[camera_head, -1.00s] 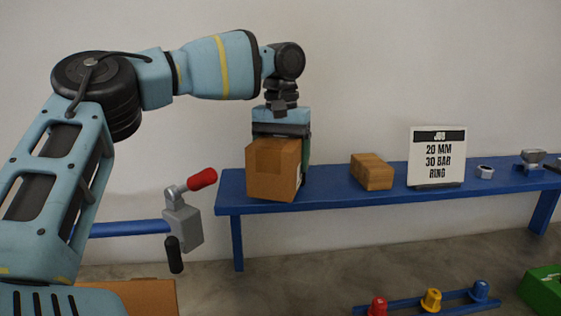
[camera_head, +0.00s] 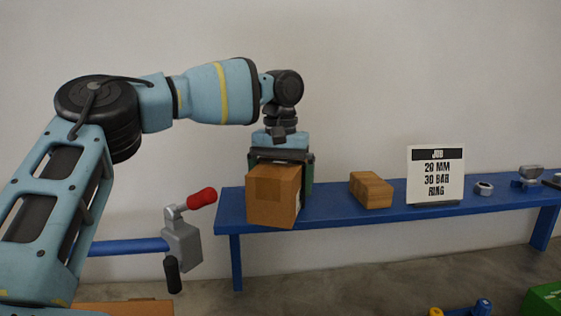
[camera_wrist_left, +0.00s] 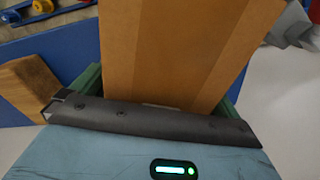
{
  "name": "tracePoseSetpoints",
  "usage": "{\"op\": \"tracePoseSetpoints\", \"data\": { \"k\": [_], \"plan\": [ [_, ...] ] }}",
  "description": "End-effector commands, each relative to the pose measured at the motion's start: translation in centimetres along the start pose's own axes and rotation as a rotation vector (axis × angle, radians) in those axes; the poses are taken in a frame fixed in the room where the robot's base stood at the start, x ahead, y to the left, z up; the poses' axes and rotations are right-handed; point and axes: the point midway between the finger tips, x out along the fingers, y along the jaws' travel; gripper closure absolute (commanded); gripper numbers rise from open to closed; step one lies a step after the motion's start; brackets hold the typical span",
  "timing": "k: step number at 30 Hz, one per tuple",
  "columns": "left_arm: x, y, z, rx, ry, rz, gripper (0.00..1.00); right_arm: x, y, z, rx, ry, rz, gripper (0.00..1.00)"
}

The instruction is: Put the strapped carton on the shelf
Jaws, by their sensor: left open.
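The brown carton (camera_head: 273,195) with a lighter band down its side is at the left end of the blue shelf (camera_head: 330,208). Its lower front edge lies close to the shelf's front edge, and I cannot tell whether its base fully rests there. My left gripper (camera_head: 282,172) points down just behind and above it, jaws open, with the green fingers around the carton. In the left wrist view the carton (camera_wrist_left: 178,50) fills the space between the fingers (camera_wrist_left: 165,90). Contact between fingers and carton is hidden. My right gripper is out of view.
A smaller brown block (camera_head: 371,190) stands to the right on the shelf, then a sign (camera_head: 435,174) and metal fittings (camera_head: 484,188). A grey clamp with a red handle (camera_head: 182,240) is left of the shelf. Shelf room is free between carton and block.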

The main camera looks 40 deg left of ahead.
Motion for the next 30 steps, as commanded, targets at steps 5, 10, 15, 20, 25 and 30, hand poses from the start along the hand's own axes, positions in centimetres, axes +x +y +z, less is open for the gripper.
{"op": "tracePoseSetpoints", "data": {
  "k": [5,10,15,20,25,30],
  "plan": [
    [-2.5,0.1,-0.1,-0.001,0.004,0.0,0.0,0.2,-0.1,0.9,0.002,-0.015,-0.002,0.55],
    [-6.0,0.1,-0.1,-0.001,0.003,0.0,0.0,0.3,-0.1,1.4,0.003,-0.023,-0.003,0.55],
    [-8.9,0.1,0.0,-0.001,0.003,0.0,0.0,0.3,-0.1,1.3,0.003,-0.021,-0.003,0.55],
    [-10.7,0.1,0.0,-0.001,0.002,0.001,0.0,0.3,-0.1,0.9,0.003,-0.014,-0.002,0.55],
    [-11.6,0.1,0.0,0.001,0.001,0.001,0.0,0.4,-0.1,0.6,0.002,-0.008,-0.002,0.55],
    [-11.8,0.0,0.0,0.001,0.0,0.0,0.0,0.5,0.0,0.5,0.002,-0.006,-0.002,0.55]
  ]
}}
